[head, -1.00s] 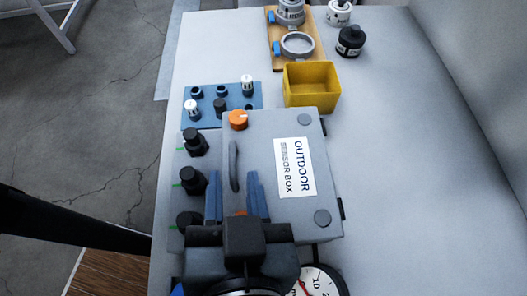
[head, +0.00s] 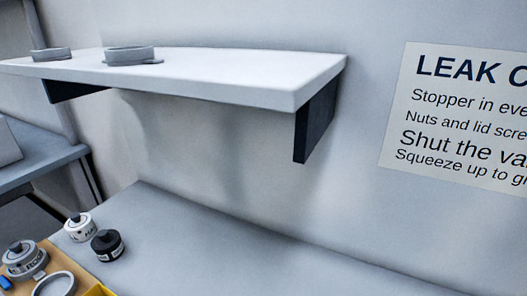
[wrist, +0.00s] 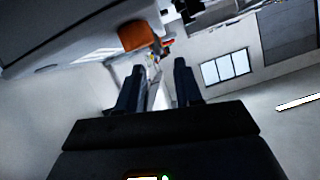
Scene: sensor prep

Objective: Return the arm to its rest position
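My gripper (wrist: 158,85) shows in the wrist view with its two dark blue fingers apart and nothing between them. The wrist view is tilted, with the room and a bright window behind. The arm and gripper are not in the current head view, so the arm's full pose is hidden.
In the head view, a white wall shelf (head: 230,82) holds grey rings (head: 130,55). Below, the table (head: 250,262) carries a white cap (head: 80,228), a black cap (head: 107,245) and a wooden board (head: 27,288). A leak sign (head: 465,115) is on the wall.

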